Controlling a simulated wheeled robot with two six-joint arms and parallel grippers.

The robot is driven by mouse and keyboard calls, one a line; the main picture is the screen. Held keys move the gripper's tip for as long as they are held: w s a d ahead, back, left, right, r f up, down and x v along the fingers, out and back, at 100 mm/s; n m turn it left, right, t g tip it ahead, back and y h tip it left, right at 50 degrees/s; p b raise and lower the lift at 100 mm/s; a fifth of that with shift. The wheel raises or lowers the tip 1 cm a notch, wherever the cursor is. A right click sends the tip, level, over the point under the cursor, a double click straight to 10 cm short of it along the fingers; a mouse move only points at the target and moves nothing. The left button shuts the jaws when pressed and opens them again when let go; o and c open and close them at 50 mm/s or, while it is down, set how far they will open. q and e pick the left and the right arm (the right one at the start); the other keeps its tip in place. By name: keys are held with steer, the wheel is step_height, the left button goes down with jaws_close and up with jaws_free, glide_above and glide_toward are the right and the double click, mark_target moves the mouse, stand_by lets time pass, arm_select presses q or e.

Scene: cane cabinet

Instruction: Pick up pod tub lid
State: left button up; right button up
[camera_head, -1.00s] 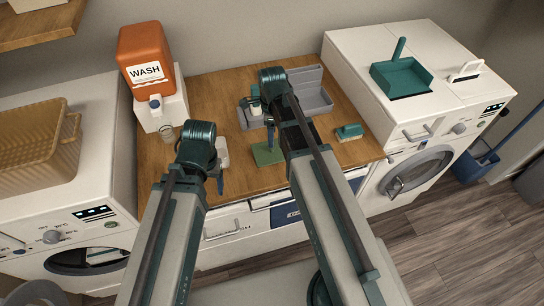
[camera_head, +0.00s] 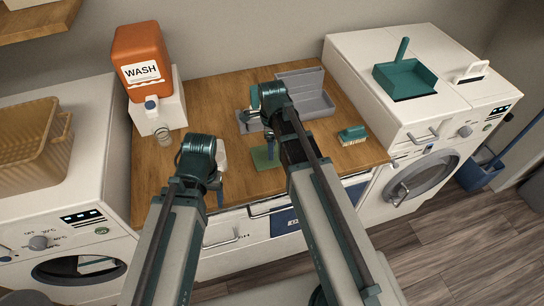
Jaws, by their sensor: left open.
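I cannot make out a pod tub lid for certain. A flat green piece (camera_head: 266,157) lies on the wooden counter near its front middle. A grey open container (camera_head: 308,98) stands behind it, partly hidden by my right arm. My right gripper (camera_head: 269,146) points down over the counter beside the green piece; its jaws are mostly hidden by the arm. My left gripper (camera_head: 220,188) is open near the counter's front edge, left of the green piece. A small white object (camera_head: 221,158) shows beside the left wrist, partly hidden.
An orange WASH dispenser (camera_head: 143,58) stands at the back left, with a clear cup (camera_head: 163,136) in front. A teal dustpan (camera_head: 404,80) sits on the right washer.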

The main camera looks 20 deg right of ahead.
jaws_close()
arm_select(q)
steer(key=shift+r, duration=0.15)
arm_select(e)
steer(key=shift+r, duration=0.15)
